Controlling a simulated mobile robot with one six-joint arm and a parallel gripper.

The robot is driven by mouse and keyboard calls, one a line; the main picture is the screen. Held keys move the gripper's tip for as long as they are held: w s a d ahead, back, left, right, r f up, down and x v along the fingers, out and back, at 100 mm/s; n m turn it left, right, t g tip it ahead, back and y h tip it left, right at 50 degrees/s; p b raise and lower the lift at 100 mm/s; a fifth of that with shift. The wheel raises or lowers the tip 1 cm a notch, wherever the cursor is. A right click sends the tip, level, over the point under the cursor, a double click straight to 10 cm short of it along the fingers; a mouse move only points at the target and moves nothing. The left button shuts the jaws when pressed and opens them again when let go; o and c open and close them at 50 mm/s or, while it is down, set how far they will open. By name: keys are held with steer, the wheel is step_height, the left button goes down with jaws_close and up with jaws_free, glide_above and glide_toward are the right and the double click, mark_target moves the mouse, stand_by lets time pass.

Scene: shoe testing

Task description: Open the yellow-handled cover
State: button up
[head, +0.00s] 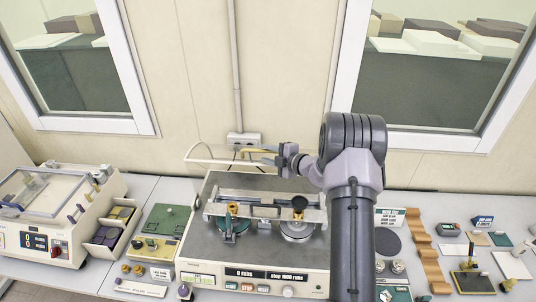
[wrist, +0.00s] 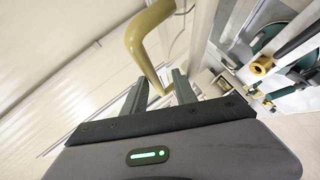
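The yellow handle (wrist: 143,36) is a thick, bent olive-yellow bar in the wrist view. Its lower end runs down toward the gap between my fingers. My gripper (wrist: 160,77) has its two grey fingers apart, with visible space around the bar; I see no clear contact on both sides. In the head view my gripper (head: 276,158) is above the back of the rubbing machine (head: 300,279), near a small yellowish bar (head: 255,151). The cover panel itself cannot be made out clearly, and my arm hides part of that area.
Beneath my arm, the machine has a metal crossbar (head: 265,198) over two round discs. A cream machine with a clear lid (head: 47,190) stands at left. Small boxes and samples crowd the table at right. A wall with two windows stands close behind.

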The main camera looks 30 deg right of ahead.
steer(key=b+v, duration=0.3)
steer(key=v, duration=1.4)
steer(key=shift+s, duration=0.2)
steer(key=shift+r, duration=0.1)
